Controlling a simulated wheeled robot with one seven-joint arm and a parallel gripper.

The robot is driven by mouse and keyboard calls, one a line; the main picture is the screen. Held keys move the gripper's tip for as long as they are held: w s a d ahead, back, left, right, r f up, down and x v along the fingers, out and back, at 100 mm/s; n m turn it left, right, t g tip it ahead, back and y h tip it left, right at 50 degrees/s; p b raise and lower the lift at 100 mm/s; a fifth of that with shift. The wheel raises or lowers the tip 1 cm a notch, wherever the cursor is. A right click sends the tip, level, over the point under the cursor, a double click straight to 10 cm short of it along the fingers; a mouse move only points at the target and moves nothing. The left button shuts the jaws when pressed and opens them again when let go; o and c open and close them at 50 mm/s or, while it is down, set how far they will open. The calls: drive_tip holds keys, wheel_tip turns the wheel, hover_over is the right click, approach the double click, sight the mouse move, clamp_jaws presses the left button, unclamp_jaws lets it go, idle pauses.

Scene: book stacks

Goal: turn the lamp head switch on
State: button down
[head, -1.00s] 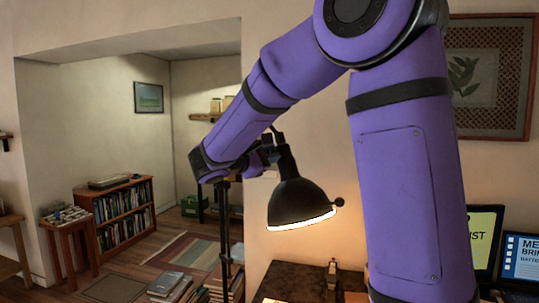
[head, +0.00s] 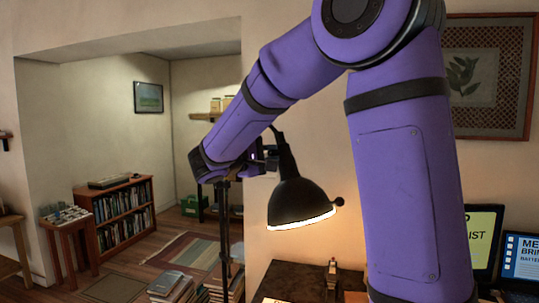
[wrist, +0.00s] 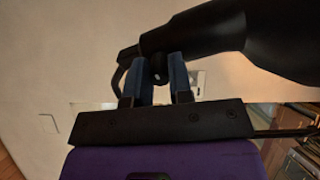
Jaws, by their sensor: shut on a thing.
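The black desk lamp head (head: 302,202) hangs tilted in the middle of the head view, its lower rim glowing and light falling on the wall. A round ball knob (head: 338,201) sticks out from its right side. My gripper (head: 268,160) is at the lamp's neck, above and left of the shade. In the wrist view, the lamp's dark shade (wrist: 285,45) fills the upper right. The blue fingers are shut on a small dark round knob, the lamp head switch (wrist: 158,70), below the lamp's neck. My wrist partly hides the grip in the head view.
A dark desk (head: 300,282) stands below the lamp, with a small upright object (head: 332,267) on it. Two screens (head: 484,232) stand at the right. Stacked books (head: 172,287) lie on the floor at left. A thin black pole (head: 224,240) stands before the alcove.

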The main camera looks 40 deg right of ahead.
drive_tip(key=shift+r, duration=0.1)
drive_tip(key=c, duration=1)
unclamp_jaws()
drive_tip(key=shift+a, duration=0.15)
drive_tip(key=a, duration=0.7)
drive_tip(key=s+a, duration=0.1)
drive_tip(key=a, duration=0.2)
drive_tip(key=shift+a, duration=0.25)
